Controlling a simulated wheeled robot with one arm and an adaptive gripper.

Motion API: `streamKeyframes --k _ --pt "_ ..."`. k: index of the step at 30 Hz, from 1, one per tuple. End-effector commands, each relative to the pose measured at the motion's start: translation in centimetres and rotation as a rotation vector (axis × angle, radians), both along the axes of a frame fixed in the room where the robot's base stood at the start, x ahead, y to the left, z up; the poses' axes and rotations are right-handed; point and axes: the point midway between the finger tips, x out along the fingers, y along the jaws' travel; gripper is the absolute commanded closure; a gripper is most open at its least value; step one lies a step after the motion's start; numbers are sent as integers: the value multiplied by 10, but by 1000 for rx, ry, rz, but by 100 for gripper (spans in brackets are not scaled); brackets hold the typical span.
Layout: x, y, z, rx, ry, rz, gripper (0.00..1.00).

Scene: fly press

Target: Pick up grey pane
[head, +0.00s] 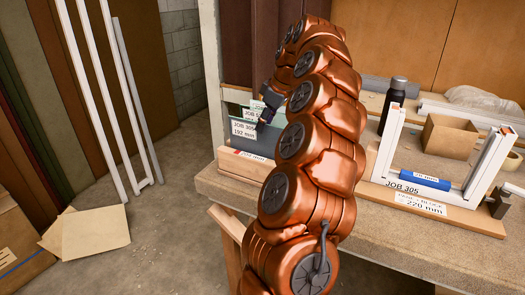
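A dark grey pane (257,143) stands in a wooden rack (247,166) at the left end of the workbench. Its white label reads "JOB 305 192 mm". Another pane with a pale green edge and a label (257,107) partly shows just behind it. My gripper (266,115) is at the upper part of these panes, with dark fingers pointing down. My copper-coloured arm hides much of the gripper and the right side of the panes. Whether the fingers touch or close on a pane cannot be seen.
A dark bottle (393,100) and a cardboard box (447,136) stand behind. White profiles (97,90) lean at the left; cardboard sheets (95,231) lie on the floor.

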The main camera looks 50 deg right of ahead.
Motion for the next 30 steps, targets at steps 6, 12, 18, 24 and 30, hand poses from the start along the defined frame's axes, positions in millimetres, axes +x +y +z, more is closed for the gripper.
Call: streamKeyframes --k 6,12,18,24,30 --pt "1 0 -5 -1 -1 0 65" --pt "3 3 -18 2 1 0 65" --pt "8 7 -37 3 3 1 65" --pt "13 8 -51 2 2 0 65" --pt "13 7 -51 1 0 -1 65"
